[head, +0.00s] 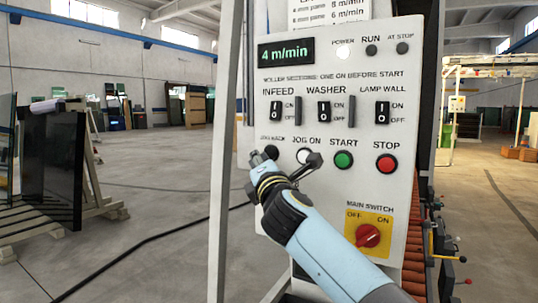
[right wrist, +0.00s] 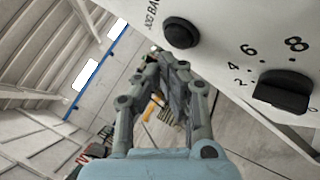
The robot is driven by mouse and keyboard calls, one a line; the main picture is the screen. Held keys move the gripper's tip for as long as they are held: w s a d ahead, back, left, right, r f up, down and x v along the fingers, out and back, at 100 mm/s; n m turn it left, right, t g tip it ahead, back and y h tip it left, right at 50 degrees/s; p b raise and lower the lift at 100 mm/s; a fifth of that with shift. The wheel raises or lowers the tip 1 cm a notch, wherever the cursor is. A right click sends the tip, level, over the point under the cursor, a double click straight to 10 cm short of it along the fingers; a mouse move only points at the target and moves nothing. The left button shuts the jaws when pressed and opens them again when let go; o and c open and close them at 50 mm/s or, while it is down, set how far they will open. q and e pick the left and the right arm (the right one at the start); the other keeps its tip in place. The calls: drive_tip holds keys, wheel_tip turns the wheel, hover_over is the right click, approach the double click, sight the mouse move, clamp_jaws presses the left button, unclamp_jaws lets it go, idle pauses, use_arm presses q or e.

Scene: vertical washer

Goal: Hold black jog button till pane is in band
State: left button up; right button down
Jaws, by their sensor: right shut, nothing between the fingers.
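The black jog button (head: 271,152), under the JOG BACK label, is partly hidden behind my right gripper (head: 266,163) at the left of the panel. In the right wrist view the same black button (right wrist: 181,33) is round and dark at top centre. My right gripper (right wrist: 166,62) is shut and empty, its fingertips just below the button in that picture. I cannot tell whether they touch it. No pane in the washer and no band can be made out. My left gripper is not in view.
The panel (head: 405,215) also bears a white JOG ON button (head: 304,156), green START (head: 343,160), red STOP (head: 386,164), several switches and a red main switch (head: 368,235). A black dial (right wrist: 284,91) lies near the jog button. Glass racks stand at left.

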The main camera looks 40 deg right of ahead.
drive_tip(key=shift+s+a, duration=0.3)
drive_tip(key=shift+a, duration=0.45)
drive_tip(key=shift+s+a, duration=0.35)
drive_tip(key=shift+a, duration=0.45)
drive_tip(key=shift+s+a, duration=0.3)
drive_tip(key=shift+a, duration=0.45)
